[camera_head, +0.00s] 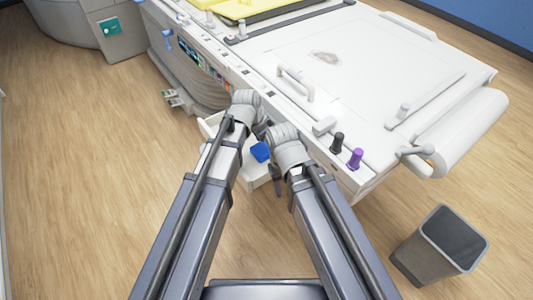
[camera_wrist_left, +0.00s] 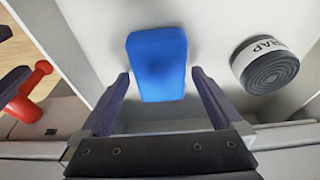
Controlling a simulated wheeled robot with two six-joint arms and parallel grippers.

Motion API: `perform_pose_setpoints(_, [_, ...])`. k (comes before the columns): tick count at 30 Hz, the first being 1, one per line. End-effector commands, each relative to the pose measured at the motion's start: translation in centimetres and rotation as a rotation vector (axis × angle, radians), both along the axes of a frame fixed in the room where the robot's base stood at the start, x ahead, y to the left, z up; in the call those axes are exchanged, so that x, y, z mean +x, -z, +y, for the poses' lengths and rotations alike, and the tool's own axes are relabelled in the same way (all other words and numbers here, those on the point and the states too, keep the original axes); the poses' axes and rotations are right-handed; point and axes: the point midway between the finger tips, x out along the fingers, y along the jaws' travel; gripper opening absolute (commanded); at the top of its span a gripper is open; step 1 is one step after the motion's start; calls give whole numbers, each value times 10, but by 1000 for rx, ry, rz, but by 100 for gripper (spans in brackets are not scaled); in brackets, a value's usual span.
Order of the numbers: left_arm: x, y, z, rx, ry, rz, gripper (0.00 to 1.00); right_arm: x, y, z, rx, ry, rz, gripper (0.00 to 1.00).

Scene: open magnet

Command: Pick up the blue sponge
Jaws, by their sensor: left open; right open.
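The blue sponge (camera_head: 260,151) lies in an open white drawer (camera_head: 250,180) at the front of the white machine. In the left wrist view the sponge (camera_wrist_left: 157,62) lies on the drawer's floor. My left gripper (camera_wrist_left: 160,73) is open. Its dark fingers stand apart to the left and right of the sponge's lower part, with gaps on both sides. I cannot tell the height between the fingertips and the sponge. My right gripper (camera_head: 277,182) is open and empty, lower in the head view, beside the drawer. My wrists hide part of the drawer.
A dark roll with a white label (camera_wrist_left: 268,65) lies right of the sponge in the drawer. A red rounded object (camera_wrist_left: 33,90) is at the left. A black knob (camera_head: 337,142) and a purple knob (camera_head: 355,158) stand on the machine. A grey bin (camera_head: 440,245) stands at lower right.

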Motion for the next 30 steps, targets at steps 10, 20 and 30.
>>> perform_pose_setpoints(10, [0,1,0,0,0,0,100,0,1,0,0,0,0,50])
perform_pose_setpoints(20, [0,5,0,0,0,0,100,0,5,0,0,0,0,50])
perform_pose_setpoints(30, [0,5,0,0,0,0,100,0,5,0,0,0,0,50])
